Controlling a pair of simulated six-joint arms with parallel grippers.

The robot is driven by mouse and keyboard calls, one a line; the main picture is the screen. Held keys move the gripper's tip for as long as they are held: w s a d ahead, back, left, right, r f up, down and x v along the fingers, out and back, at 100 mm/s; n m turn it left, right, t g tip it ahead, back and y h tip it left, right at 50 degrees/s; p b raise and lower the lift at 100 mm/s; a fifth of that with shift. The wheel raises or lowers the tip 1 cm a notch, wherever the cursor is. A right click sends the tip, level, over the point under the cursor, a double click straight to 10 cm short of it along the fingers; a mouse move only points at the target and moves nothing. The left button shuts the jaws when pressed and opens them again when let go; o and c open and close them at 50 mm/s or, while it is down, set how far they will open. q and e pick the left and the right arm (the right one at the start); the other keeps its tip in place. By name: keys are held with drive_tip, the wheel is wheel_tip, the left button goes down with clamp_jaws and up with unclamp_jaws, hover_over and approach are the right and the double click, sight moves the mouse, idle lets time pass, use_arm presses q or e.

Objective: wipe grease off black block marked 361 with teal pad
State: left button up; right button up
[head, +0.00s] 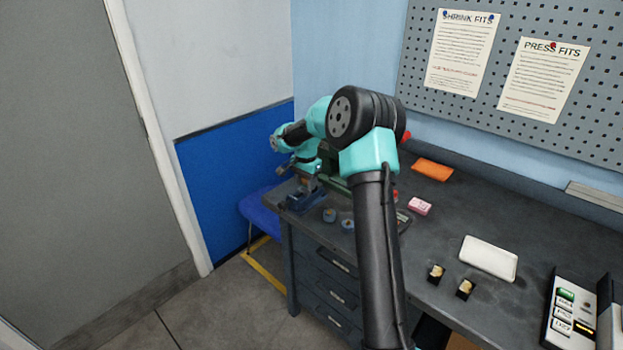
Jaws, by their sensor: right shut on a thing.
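Two small black blocks with pale yellowish patches on top stand near the front edge of the bench, a left one (436,273) and a right one (465,289). No number can be read on either. My right gripper (284,168) is small and far off at the bench's left end, above a dark blue vise-like fixture (306,197) and well away from these blocks. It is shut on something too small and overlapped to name. I cannot pick out the teal pad against the teal arm parts. My left gripper is not in view.
A white tray (489,258), a pink block (420,206) and an orange cloth (432,170) lie on the dark bench (455,220). A labelled device (563,320) stands at right. Small round parts (338,219) lie near the fixture. My arm hides mid-bench.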

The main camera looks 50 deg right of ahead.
drive_tip(key=d, duration=0.4)
drive_tip(key=shift+s+d, duration=0.1)
drive_tip(key=shift+d, duration=0.05)
drive_tip(key=shift+s+a, duration=0.15)
drive_tip(key=shift+a, duration=2.1)
drive_tip(key=d, duration=0.4)
drive_tip(key=shift+d, duration=0.2)
wheel_tip(320, 180, up, 8)
